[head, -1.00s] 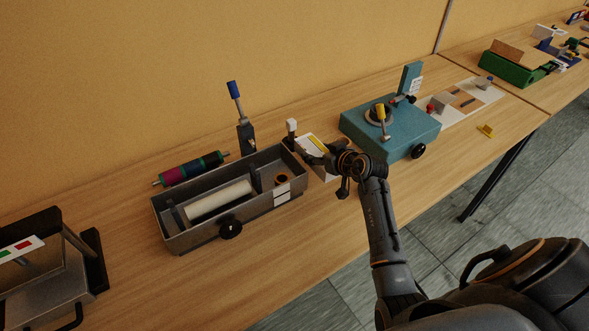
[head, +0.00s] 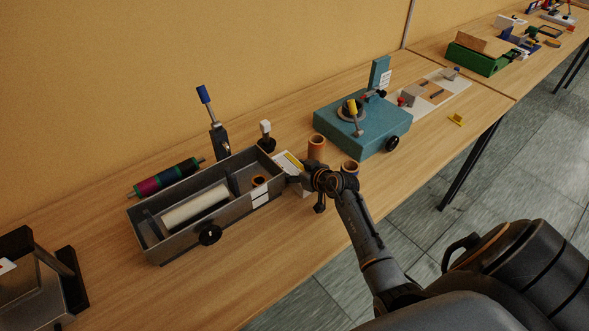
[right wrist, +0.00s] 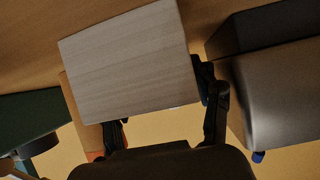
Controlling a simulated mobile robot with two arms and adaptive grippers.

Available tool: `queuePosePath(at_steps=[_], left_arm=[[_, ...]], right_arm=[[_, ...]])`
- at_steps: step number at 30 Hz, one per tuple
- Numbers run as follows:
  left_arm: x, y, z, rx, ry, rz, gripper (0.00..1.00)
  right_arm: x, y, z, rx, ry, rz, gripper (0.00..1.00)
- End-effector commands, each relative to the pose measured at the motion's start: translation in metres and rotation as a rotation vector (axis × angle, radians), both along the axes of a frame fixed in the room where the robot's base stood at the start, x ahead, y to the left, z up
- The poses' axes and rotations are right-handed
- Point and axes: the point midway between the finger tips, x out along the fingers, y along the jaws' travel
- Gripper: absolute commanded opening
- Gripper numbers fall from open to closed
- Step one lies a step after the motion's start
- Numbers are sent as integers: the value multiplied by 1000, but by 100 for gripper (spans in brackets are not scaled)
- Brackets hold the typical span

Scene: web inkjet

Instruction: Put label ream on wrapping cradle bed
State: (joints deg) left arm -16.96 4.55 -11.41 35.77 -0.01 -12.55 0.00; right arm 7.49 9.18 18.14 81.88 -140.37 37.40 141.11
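The label ream, a pale flat block with a yellow strip (head: 289,160), sits at my right gripper (head: 294,178), just right of the grey tray's end in the head view. In the right wrist view the ream's pale face (right wrist: 130,60) fills the space between the fingers of my right gripper (right wrist: 163,115). One finger meets its right edge; the other fingertip is partly hidden behind it. The gripper appears shut on the ream. I cannot tell for sure which fixture is the wrapping cradle bed; a green cradle-like fixture (head: 477,63) stands far right. My left gripper is not in view.
The grey tray (head: 180,243) with a white roller lies left of the gripper. Copper-coloured cylinders (head: 317,147) and a teal machine (head: 358,140) stand just behind and to the right.

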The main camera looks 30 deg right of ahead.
Motion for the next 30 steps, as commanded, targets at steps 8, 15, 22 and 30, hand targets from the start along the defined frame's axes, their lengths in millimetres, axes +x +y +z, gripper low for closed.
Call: queuePosePath(at_steps=[8, 15, 22, 30], left_arm=[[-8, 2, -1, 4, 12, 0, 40], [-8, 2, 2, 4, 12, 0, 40], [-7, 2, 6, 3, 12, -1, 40], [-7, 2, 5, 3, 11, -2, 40]], right_arm=[[0, 0, 0, -1, 0, 0, 66], [-16, -1, 12, 1, -1, 0, 66], [-57, -3, 34, 0, 0, -1, 66], [-95, -5, 55, 0, -1, 0, 66]])
